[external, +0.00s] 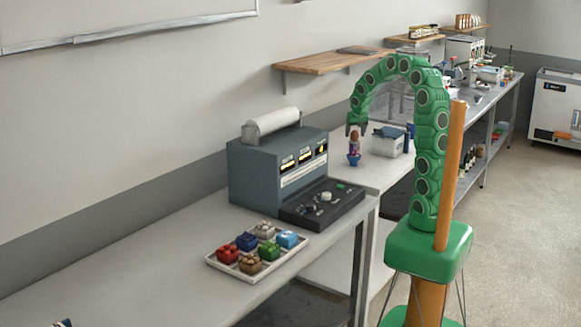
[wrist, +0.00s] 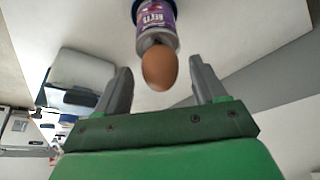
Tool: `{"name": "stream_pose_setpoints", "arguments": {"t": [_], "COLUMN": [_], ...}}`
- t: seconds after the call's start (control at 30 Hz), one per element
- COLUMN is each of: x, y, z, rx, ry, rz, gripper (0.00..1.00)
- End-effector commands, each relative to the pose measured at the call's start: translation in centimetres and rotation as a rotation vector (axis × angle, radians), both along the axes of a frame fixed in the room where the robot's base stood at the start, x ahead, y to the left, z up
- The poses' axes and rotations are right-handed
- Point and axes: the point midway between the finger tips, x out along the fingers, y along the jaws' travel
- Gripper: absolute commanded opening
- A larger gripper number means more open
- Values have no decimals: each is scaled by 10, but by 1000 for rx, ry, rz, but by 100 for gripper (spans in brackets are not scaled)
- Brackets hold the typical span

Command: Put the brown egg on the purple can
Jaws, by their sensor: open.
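The brown egg (wrist: 159,67) appears seated on the end of the purple can (wrist: 156,20) in the wrist view, with its lower contact partly unclear. In the external view the brown egg (external: 354,136) shows small above the purple can (external: 354,148), which stands upright on the counter. My gripper (wrist: 159,68) is open, with one finger on each side of the egg and visible gaps to both fingers. In the external view my gripper (external: 355,127) hangs directly over the egg and can, pointing down.
A blue cup-like shape (external: 354,160) is at the can's foot. A white bin (external: 387,144) with dark items stands right of the can. A grey machine (external: 270,165) is at the left, with a tray of coloured blocks (external: 217,261) in front. A wooden shelf (external: 330,62) is above.

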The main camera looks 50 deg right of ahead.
Motion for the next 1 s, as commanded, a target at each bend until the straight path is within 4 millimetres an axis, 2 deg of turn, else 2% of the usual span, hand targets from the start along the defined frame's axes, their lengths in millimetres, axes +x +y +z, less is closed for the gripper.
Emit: {"name": "stream_pose_setpoints", "arguments": {"t": [0.53,0.7,0.87,0.97,1.0], "x": [-23,-27,-29,-37,-43], "y": [24,27,31,47,58], "z": [84,94,94,93,91], "rx": [-1,0,2,9,15], "ry": [-6,-3,2,22,37], "rz": [0,0,6,39,59], "gripper": [70,70,70,70,70]}}
